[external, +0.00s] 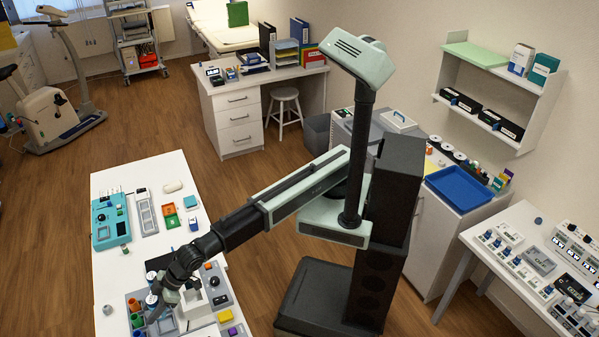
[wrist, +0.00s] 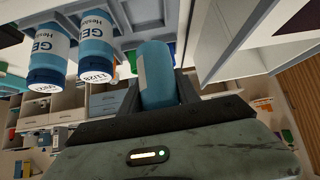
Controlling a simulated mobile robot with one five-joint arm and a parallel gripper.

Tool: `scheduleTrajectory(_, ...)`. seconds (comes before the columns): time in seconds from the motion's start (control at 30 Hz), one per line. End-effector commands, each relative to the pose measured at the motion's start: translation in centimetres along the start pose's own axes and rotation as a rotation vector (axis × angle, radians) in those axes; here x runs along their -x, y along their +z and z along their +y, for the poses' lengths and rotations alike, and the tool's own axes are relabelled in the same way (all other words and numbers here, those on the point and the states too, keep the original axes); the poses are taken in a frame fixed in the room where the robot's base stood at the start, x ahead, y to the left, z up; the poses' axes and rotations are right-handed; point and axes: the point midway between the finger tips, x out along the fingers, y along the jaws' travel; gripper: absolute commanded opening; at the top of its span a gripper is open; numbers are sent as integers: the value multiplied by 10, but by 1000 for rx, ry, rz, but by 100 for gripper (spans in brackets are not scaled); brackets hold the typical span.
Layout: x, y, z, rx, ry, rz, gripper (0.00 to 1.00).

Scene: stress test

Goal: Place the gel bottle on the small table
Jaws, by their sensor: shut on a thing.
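My gripper (external: 166,294) is low over the near end of the long white table (external: 130,263), among the small items there. In the wrist view it is shut on a blue gel bottle (wrist: 156,72), seen between the dark fingers. The bottle's label is mostly turned away. Two more blue bottles with white labels reading "GEL" (wrist: 50,52) (wrist: 98,48) stand side by side to the left of the held one, in a grey holder. In the external view the held bottle is largely hidden by the gripper. I cannot tell which surface is the small table.
A white desk (external: 237,120) and a stool (external: 285,108) stand at the back.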

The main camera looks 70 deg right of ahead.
Motion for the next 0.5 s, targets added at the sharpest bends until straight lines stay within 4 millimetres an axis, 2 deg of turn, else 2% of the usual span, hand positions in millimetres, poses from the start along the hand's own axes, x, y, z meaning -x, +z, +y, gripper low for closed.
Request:
scheduleTrajectory(0.27,-7,7,0,0,0,0,0)
scheduleTrajectory(0.5,-28,28,0,0,0,0,0)
